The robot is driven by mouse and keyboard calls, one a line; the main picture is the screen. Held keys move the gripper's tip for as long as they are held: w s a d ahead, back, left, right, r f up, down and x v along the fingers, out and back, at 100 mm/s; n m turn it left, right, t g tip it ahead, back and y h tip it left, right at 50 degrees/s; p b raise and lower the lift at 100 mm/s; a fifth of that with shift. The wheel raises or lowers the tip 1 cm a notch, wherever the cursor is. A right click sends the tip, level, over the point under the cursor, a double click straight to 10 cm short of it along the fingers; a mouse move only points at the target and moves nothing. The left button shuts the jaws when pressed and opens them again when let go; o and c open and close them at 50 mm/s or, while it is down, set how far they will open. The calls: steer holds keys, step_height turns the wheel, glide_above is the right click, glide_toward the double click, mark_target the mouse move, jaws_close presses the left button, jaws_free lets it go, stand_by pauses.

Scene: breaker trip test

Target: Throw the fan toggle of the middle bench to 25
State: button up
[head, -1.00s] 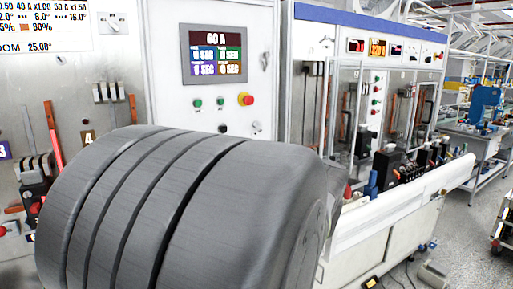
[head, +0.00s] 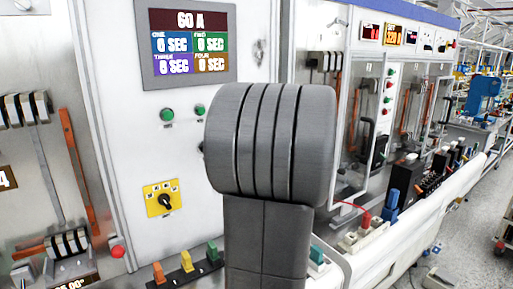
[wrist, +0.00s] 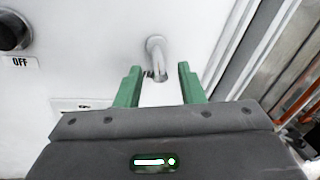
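In the wrist view a silver metal toggle (wrist: 155,47) sticks out from a white panel. My gripper (wrist: 160,70) is open, with its two green fingers pointing at the panel. The toggle's tip lies between the fingertips, nearer the left one, and no grip on it shows. A label under the toggle is mostly hidden by the left finger and gripper body. In the head view my arm covers the toggle and my gripper. The white panel (head: 125,110) there carries a display (head: 187,42) reading 60 A, with several timers at 0 SEC.
A black knob or button (wrist: 14,33) marked OFF is at the wrist view's upper left. In the head view, a yellow rotary switch (head: 163,198) and green buttons (head: 167,115) are on the panel. Coloured terminals (head: 187,261) line the ledge below. Glass-fronted cabinets stand at right.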

steer(key=shift+w, duration=0.1)
jaws_close()
steer(key=shift+r+p, duration=0.2)
steer(key=shift+p, duration=0.3)
steer(key=shift+w+a+r+n+g+h+p, duration=0.1)
steer(key=shift+r+n+g+h+p, duration=0.2)
steer(key=shift+r+g+h+p, duration=0.75)
steer(key=shift+w+a+r+n+g+h+p, duration=0.1)
steer(key=shift+r+n+g+h+p, duration=0.25)
steer(key=shift+g+p, duration=1.2)
steer(key=shift+a+r+n+g+h+p, duration=0.1)
steer(key=shift+r+n+g+h+p, duration=0.15)
steer(key=shift+r+g+h+p, duration=1.05)
steer(key=shift+d+f+g+y+b, duration=0.1)
steer(key=shift+f+g+y+b, duration=0.4)
steer(key=shift+f+g+b, duration=0.1)
